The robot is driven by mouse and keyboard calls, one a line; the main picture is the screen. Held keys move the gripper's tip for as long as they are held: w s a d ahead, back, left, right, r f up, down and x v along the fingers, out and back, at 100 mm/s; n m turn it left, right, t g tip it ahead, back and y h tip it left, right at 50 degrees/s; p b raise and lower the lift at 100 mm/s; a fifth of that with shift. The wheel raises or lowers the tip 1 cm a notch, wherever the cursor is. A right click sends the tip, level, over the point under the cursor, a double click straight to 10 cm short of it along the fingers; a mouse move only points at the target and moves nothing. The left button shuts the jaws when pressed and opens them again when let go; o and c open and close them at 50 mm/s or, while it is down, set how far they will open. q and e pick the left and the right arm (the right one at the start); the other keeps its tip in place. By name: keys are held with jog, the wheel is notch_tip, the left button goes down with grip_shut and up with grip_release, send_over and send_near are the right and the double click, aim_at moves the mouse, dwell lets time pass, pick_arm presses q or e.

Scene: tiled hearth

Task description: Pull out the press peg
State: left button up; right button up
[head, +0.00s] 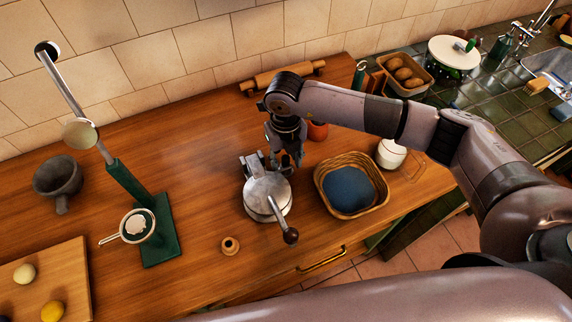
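The metal press (267,196) stands on the wooden counter, with a round lid and a lever ending in a dark knob (291,236) toward the front. Its hinge block (252,164) is at the back. I cannot make out the press peg for certain; my gripper and the hinge parts may hide it. My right gripper (287,165) points down just behind and right of the lid, close to the hinge. Its fingers are dark and overlap the press, so I cannot tell whether they hold anything. My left gripper is not in view.
A basket with a blue cloth (349,189) is right of the press, with a white jar (391,153) beyond. A small wooden ring (230,246) lies at front left. A green stand (145,207) with a strainer is further left. A rolling pin (282,77) lies behind.

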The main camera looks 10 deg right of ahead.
jog(key=shift+b, duration=0.35)
dwell(0.9)
jog(key=shift+c, duration=0.5)
grip_shut()
jog(key=shift+o, duration=1.1)
grip_release()
jog(key=shift+r, duration=0.1)
